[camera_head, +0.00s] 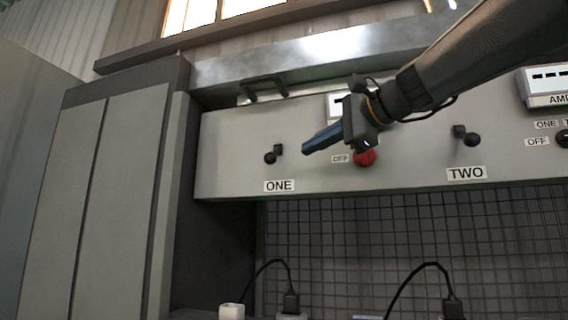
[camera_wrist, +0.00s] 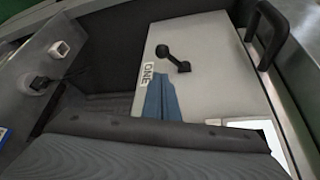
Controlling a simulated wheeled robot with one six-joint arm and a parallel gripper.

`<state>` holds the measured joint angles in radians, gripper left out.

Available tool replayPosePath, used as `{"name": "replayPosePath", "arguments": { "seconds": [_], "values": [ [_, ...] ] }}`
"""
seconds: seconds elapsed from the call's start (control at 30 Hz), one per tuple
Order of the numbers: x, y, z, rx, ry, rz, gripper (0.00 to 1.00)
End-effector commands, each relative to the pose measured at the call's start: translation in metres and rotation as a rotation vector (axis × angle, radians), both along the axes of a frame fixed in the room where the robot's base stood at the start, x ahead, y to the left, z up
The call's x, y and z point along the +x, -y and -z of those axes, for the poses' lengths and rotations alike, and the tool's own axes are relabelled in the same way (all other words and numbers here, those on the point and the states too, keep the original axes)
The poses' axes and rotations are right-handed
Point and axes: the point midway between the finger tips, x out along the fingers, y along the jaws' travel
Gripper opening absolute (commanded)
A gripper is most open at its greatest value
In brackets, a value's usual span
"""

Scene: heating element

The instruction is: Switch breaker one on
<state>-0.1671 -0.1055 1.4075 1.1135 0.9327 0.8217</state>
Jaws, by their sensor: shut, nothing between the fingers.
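Breaker one is a small black lever with a round knob (camera_head: 270,157) on the grey panel, just above the ONE label (camera_head: 279,186). In the wrist view the same lever (camera_wrist: 173,58) stands out from the panel beside the ONE label (camera_wrist: 147,74). My gripper (camera_head: 306,149) is shut and empty, with blue fingers pointing left toward the lever. It is to the right of the lever and appears apart from it. In the wrist view the fingertips (camera_wrist: 160,92) are below the lever, near the label.
A red knob (camera_head: 365,158) with an OFF label is behind my gripper. A second lever (camera_head: 470,138) above the TWO label is at right. A black handle (camera_head: 264,88) sits above the panel. Plugs and cables (camera_head: 290,300) are below. A tall grey cabinet (camera_head: 100,200) stands at left.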

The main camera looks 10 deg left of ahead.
Motion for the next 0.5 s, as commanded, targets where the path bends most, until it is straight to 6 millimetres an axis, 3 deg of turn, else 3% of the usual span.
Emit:
{"name": "replayPosePath", "arguments": {
  "seconds": [0.23, 0.5],
  "values": [
    [0.007, -0.011, 0.003, -0.001, -0.002, -0.002, 0.0],
    [0.03, -0.051, 0.01, -0.002, -0.003, -0.007, 0.0]
  ]
}}
